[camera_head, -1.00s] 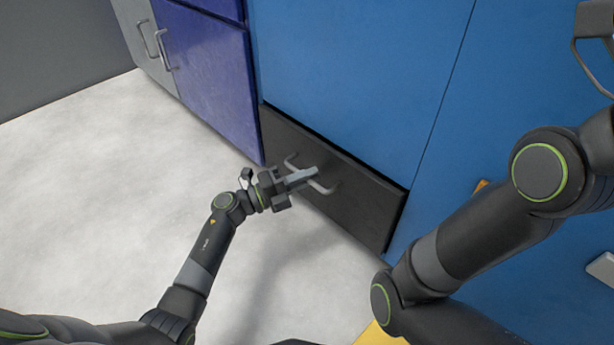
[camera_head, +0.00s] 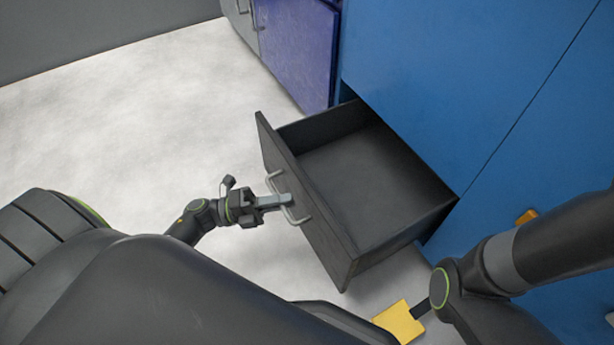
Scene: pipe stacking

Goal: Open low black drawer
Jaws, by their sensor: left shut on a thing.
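The low black drawer (camera_head: 365,175) stands pulled well out from the blue cabinet, and its inside looks empty. Its front panel (camera_head: 318,225) faces left and carries a grey bar handle (camera_head: 303,216). My left gripper (camera_head: 284,201) is shut on the handle at about its middle, and the fingers hide part of the bar. My right arm comes in at the lower right, and its gripper is out of view.
The blue cabinet (camera_head: 430,80) rises above and behind the drawer. A purple cabinet (camera_head: 298,50) stands to its left. A yellow piece (camera_head: 400,322) lies low by my right arm. The pale floor (camera_head: 140,120) left of the drawer is clear.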

